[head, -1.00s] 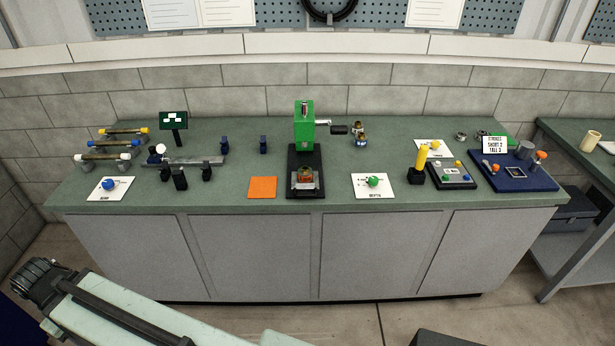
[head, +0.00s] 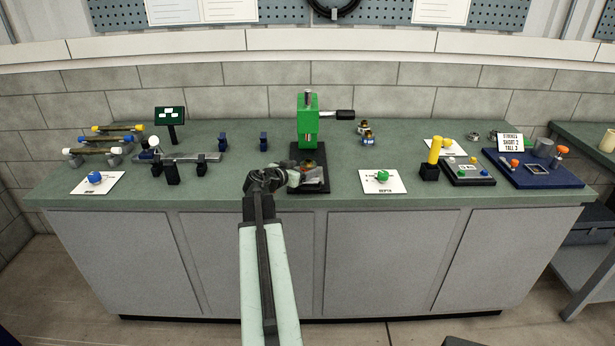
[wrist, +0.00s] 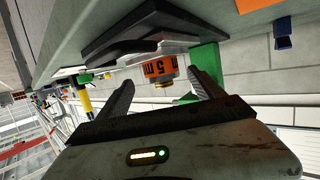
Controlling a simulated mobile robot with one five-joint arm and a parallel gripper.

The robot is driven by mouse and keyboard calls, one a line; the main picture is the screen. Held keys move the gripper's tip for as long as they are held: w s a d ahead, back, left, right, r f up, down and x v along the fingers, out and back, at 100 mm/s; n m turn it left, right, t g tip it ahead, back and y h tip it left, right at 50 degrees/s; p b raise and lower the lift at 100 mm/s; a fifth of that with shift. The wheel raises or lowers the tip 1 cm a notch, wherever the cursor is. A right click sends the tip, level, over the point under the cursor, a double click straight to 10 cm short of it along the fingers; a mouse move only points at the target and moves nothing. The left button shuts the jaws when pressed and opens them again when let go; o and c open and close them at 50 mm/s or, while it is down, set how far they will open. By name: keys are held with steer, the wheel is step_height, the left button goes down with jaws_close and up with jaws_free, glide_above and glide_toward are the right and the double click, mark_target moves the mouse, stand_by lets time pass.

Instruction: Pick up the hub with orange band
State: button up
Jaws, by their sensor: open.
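The hub with orange band (wrist: 160,68) shows in the wrist view with dark "5 m" lettering and a brass-coloured end. It sits at the black base of the green press (head: 308,120); in the head view my gripper (head: 290,178) partly hides that spot. In the wrist view my gripper (wrist: 163,80) is open, one finger on each side of the hub's near end. The hub lies just ahead, between or slightly beyond the fingertips; contact cannot be told.
The press's black base (head: 310,187) and lever (head: 345,115) are close by. A small banded stack (head: 367,131) stands behind right. A white card with a green knob (head: 382,177) lies to the right.

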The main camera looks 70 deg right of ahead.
mark_target(313, 164)
steer(key=b+x, duration=0.2)
steer(key=x, duration=0.5)
steer(key=shift+d, duration=0.45)
steer(key=shift+a, duration=0.1)
jaws_close()
